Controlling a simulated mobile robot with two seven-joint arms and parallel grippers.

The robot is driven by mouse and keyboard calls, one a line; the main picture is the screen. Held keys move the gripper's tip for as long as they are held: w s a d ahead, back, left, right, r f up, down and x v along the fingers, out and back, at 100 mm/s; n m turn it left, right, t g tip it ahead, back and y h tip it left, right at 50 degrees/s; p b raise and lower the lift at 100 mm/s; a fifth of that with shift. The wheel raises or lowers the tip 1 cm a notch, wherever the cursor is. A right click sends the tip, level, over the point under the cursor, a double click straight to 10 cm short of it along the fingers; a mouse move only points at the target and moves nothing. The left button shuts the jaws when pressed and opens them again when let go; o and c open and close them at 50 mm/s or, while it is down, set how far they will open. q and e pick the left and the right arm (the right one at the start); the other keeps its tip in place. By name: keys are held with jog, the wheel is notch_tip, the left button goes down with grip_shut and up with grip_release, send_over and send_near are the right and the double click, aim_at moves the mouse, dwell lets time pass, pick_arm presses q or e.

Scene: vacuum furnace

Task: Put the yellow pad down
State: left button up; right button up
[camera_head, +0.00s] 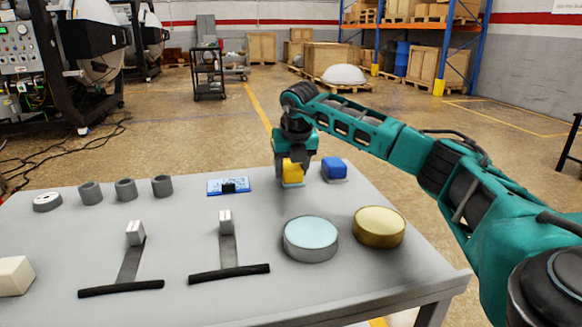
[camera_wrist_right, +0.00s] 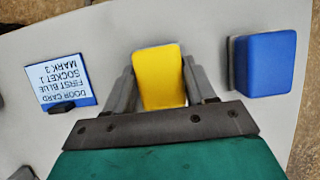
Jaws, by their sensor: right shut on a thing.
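The yellow pad (camera_head: 292,171) is at the far side of the grey table, between the fingers of my right gripper (camera_head: 292,176). In the right wrist view the yellow pad (camera_wrist_right: 160,77) sits between the two grey fingers of the right gripper (camera_wrist_right: 162,88), which is shut on it. The pad is upright and close to the tabletop; I cannot tell whether it touches the table. My left gripper is not in view.
A blue block (camera_head: 334,168) stands just right of the pad. A blue-white card (camera_head: 228,186) lies to the left. A light-blue-topped disc (camera_head: 310,238) and a gold disc (camera_head: 379,226) are nearer. Several grey cylinders (camera_head: 126,189) stand at left. Two flat bars with white blocks lie in front.

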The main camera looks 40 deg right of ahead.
jog(key=o, duration=0.9)
jog(key=shift+o, duration=0.2)
jog(key=shift+f, duration=0.1)
jog(key=shift+f+b, duration=0.15)
jog(key=shift+b, duration=0.25)
jog(key=p+v, duration=0.3)
jog(key=v, duration=1)
jog(key=shift+s, duration=0.2)
